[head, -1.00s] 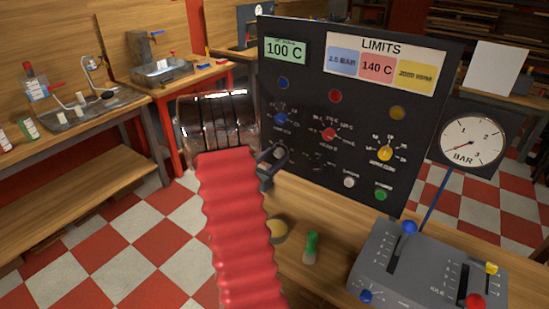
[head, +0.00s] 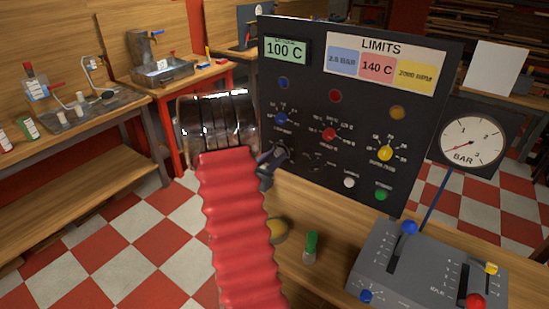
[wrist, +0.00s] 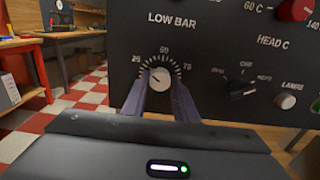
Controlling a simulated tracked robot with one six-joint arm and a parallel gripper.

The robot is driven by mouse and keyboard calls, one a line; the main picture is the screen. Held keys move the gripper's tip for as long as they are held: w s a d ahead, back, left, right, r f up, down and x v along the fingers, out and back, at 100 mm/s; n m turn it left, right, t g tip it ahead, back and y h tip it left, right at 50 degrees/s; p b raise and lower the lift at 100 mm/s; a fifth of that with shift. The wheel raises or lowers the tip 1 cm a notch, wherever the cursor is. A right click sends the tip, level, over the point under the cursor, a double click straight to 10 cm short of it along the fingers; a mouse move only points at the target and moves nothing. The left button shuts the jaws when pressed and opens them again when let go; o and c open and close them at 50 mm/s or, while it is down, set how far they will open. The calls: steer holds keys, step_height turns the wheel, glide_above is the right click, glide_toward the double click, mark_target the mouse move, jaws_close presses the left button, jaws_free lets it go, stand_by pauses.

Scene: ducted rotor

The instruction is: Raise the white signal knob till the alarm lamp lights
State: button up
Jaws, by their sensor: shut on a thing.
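The white signal knob (wrist: 160,77) sits at the centre of the LOW BAR dial, marked 25, 50 and 75, on the black panel. My gripper (wrist: 160,82) is shut on it, one finger on each side; its exact pointer angle is hard to read. In the head view my gripper (head: 271,160) is at the panel's lower left and hides the knob. A blue lamp (head: 284,83), a red lamp (head: 335,96) and an amber lamp (head: 397,113) on the panel all look dark. Which one is the alarm lamp, I cannot tell.
Close to the right of the dial are a black selector (wrist: 243,88) and a pale LAMPS knob (wrist: 286,101). A BAR gauge (head: 471,139) and a grey lever box (head: 420,265) stand at the right. A green-topped object (head: 311,247) stands on the bench.

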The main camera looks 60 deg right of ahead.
steer(key=shift+m, duration=2)
steer(key=o, duration=1.1)
steer(key=shift+c, duration=0.2)
